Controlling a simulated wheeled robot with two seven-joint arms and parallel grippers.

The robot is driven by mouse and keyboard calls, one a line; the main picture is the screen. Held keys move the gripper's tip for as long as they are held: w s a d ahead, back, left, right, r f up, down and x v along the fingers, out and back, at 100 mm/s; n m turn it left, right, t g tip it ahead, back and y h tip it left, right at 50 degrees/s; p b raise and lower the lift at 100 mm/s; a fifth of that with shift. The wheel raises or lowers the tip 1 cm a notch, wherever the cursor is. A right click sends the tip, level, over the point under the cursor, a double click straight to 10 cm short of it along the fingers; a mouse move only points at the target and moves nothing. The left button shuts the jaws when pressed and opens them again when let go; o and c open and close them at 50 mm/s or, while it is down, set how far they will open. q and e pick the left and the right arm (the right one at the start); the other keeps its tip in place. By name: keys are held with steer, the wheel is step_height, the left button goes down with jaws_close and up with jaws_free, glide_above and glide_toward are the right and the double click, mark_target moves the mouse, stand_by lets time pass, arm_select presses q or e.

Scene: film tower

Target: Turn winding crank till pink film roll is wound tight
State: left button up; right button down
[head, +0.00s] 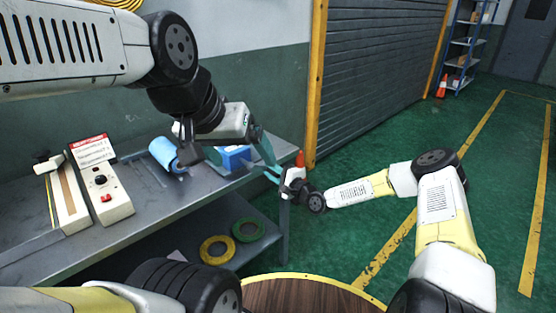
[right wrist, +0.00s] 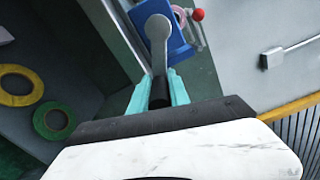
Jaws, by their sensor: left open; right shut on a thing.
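A blue winding device (head: 235,158) stands at the right end of the grey workbench, partly covered by my left gripper in the head view. The right wrist view shows its blue body (right wrist: 172,38), a metal crank arm (right wrist: 158,38) and the dark crank handle (right wrist: 159,92). My right gripper (right wrist: 160,88) is shut on that handle; it also shows in the head view (head: 271,173). My left gripper (head: 264,148) is open just above and beside the device. A pale pinkish curved edge (right wrist: 203,32) shows behind the device; I cannot tell whether it is the pink film roll.
A red ball knob (right wrist: 197,14) is close to the crank. On the workbench (head: 140,215) are a light blue roll (head: 164,153) and a white control box (head: 100,185). Yellow (head: 217,250) and green (head: 248,230) rings lie on the lower shelf. Green floor is open at right.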

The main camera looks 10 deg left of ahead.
mark_target(278, 177)
steer(key=shift+s+a+f+m, duration=0.1)
steer(key=shift+s+f+m, duration=0.2)
steer(key=shift+f, duration=0.15)
steer(key=c, duration=1.3)
jaws_free()
steer(key=shift+o, duration=0.2)
steer(key=shift+r, duration=0.15)
steer(key=v, duration=0.7)
steer(key=shift+s+d, duration=0.2)
steer(key=shift+d, duration=0.15)
